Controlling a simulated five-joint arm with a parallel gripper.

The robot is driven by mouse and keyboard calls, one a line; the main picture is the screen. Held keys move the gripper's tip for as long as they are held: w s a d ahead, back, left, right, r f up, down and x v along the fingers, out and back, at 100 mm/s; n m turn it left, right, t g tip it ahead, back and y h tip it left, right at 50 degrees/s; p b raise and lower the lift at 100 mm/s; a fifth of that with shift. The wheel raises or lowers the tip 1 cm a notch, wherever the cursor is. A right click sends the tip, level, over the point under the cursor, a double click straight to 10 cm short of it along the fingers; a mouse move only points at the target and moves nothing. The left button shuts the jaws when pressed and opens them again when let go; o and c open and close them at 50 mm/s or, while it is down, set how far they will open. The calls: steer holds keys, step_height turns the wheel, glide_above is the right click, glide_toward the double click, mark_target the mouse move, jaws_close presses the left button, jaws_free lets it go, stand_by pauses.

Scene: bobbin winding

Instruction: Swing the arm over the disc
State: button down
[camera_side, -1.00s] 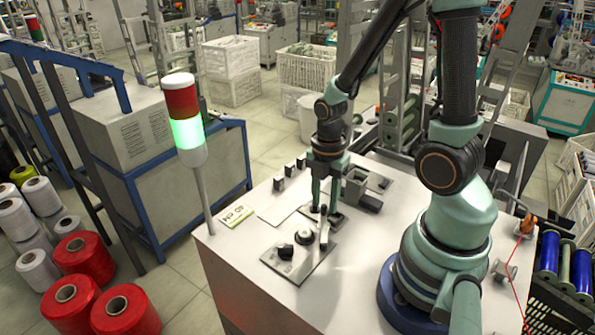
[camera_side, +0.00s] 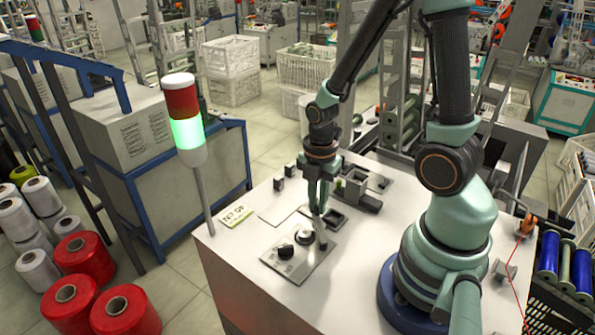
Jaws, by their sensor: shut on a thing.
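A flat grey plate (camera_side: 297,270) lies on the white table top. On it sit a round dark-and-pale disc (camera_side: 304,237) and a small black knob (camera_side: 285,252). A short upright grey piece, which looks like the swing arm (camera_side: 321,235), stands at the plate's right side, just right of the disc. My gripper (camera_side: 319,213) points down at this piece and is shut on its upper end. The gripper is beside the disc, not above it. The exact contact between the jaws and the piece is too small to make out.
Two small dark blocks stand at the table's back left. A label card (camera_side: 235,216) and a signal lamp (camera_side: 184,120) are left. The table's front is clear.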

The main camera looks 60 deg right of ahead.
steer(key=shift+w+a, duration=0.2)
stand_by(0.3)
steer(key=shift+w+a, duration=0.45)
steer(key=shift+a, duration=0.2)
steer(key=shift+w+a, duration=0.45)
steer(key=shift+a, duration=0.35)
steer(key=shift+w+a, duration=0.25)
steer(key=shift+a, duration=0.8)
